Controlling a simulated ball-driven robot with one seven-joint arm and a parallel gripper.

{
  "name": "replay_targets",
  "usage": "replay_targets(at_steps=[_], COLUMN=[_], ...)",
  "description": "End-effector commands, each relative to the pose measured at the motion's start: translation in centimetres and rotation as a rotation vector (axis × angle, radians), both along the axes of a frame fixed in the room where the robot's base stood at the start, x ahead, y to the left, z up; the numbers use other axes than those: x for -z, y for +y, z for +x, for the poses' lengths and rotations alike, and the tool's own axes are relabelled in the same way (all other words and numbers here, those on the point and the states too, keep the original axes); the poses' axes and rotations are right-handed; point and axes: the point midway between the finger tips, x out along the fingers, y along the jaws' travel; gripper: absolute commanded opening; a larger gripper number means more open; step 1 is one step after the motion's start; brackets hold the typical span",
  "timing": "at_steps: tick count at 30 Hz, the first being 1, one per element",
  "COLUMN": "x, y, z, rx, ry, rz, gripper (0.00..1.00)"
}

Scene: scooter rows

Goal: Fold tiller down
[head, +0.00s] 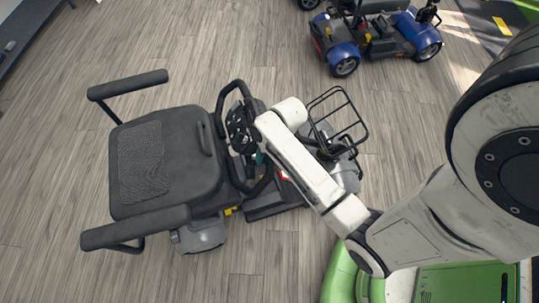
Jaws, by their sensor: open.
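A grey and black mobility scooter stands on the floor in the head view, its black seat (143,160) to the left and its front to the right. Its tiller (240,126), with a black loop handlebar and a dark control head, stands raised just in front of the seat. A wire basket (337,118) sits at the front. The white end of my arm reaches over the tiller from the right, with my gripper (262,130) close beside the control head. My gripper is open; its fingers are mostly hidden, and I cannot tell whether they touch the tiller.
A blue scooter (375,38) stands at the top right, well apart. A dark raised edge (25,35) runs along the top left corner. The wood-look floor (190,45) is clear above, left of and below the grey scooter.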

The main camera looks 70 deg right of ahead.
Motion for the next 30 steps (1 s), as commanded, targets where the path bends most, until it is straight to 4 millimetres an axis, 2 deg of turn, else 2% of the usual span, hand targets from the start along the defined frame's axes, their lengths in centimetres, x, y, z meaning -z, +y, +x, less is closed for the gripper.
replay_targets(at_steps=[5, 22, 30], x=[-0.03, -0.06, -0.07], y=[-0.01, -0.02, -0.03], z=[0.01, 0.00, -0.01], rx=[0.000, 0.000, 0.000], ry=[0.000, -0.001, -0.001], rz=[0.000, -0.001, -0.001], gripper=[0.56, 0.01, 0.00])
